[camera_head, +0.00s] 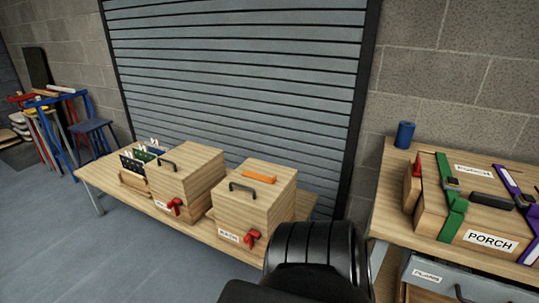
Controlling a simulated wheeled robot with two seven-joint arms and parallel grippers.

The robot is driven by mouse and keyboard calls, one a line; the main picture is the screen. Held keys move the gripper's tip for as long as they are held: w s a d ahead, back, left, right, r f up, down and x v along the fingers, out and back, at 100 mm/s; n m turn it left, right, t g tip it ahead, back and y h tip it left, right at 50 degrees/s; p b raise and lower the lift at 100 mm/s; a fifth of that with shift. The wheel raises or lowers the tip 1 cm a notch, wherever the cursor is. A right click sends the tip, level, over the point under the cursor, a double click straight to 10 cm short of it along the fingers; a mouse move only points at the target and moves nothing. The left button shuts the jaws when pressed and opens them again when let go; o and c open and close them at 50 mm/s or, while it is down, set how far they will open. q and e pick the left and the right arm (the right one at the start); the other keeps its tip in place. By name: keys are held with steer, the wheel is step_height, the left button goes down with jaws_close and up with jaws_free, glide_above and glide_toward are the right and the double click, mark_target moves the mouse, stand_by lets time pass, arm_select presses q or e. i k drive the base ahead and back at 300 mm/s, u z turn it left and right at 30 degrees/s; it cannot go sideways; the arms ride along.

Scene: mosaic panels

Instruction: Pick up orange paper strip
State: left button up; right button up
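An orange paper strip (259,177) lies on top of the right-hand wooden box (272,209), near the far side of its lid and behind a black handle (243,188). The box stands on a low wooden table and has a red latch and a white label on its front. The strip is small in view and nothing covers it. Neither of my grippers shows in this view.
A second wooden box (199,180) stands left of the first, beside a rack of coloured cards (139,156). At right, another table holds a PORCH box (435,222) with green and purple straps and a blue cylinder (405,134). Floor (70,240) at left front is clear.

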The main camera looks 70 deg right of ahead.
mark_target(247, 173)
steer(key=z, duration=1.45)
